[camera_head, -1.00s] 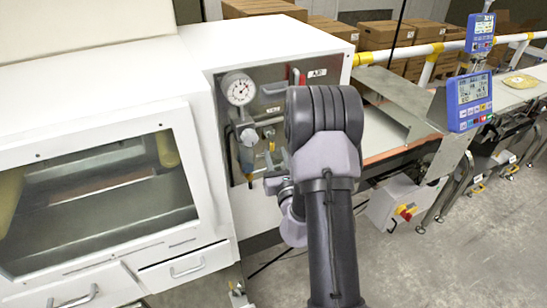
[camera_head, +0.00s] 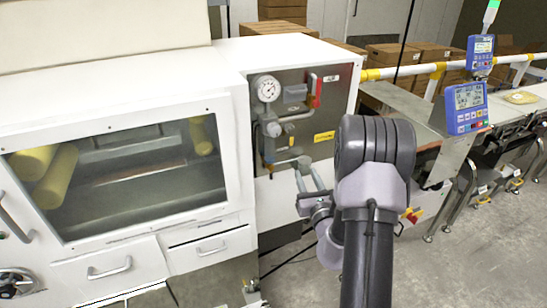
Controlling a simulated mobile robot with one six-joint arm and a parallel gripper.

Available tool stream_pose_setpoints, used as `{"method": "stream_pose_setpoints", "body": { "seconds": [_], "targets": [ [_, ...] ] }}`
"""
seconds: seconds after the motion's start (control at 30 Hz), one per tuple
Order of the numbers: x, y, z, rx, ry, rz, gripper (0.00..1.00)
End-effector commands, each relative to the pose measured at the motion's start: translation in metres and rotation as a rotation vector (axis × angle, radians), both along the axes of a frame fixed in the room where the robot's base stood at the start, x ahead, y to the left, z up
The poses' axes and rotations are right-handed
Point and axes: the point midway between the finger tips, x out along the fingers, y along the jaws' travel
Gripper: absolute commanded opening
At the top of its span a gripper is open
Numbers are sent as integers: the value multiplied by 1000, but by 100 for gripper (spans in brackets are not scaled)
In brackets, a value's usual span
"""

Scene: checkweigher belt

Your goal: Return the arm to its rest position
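My arm (camera_head: 367,205) rises from the bottom edge, right of the middle, and bends at a dark rounded elbow joint. Its far links point away from me and are partly hidden behind the elbow. My gripper (camera_head: 309,180) shows left of the elbow, in front of the white cabinet below the air panel. Its two fingers look apart, with nothing seen between them. I cannot tell how far it is from the cabinet face.
The white cabinet's air panel (camera_head: 298,105) carries a gauge (camera_head: 267,88), pipes and a red handle (camera_head: 316,92). A windowed white machine (camera_head: 236,160) stands left. The conveyor, with a blue display (camera_head: 467,107), runs right. Cardboard boxes (camera_head: 394,54) stand behind. Grey floor (camera_head: 480,250) is clear at lower right.

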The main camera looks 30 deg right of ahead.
Motion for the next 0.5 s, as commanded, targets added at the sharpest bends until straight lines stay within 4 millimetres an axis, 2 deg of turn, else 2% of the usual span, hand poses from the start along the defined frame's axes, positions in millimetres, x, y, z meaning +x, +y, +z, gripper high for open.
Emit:
{"method": "stream_pose_setpoints", "body": {
  "seconds": [0.1,0.17,0.27,0.3,0.33,0.37,0.4,0.43,0.47,0.5],
  "targets": [
    [4,6,5,-6,-3,24,34],
    [14,27,18,-23,-9,97,34],
    [35,102,58,-94,-18,345,34],
    [38,143,75,-138,-14,473,34],
    [37,174,86,-177,-10,570,34],
    [33,204,96,-219,-3,665,34],
    [23,245,108,-283,11,794,34],
    [12,275,114,-340,25,891,34],
    [-1,304,119,-402,41,988,34],
    [-25,341,122,-498,66,1117,34]
  ]
}}
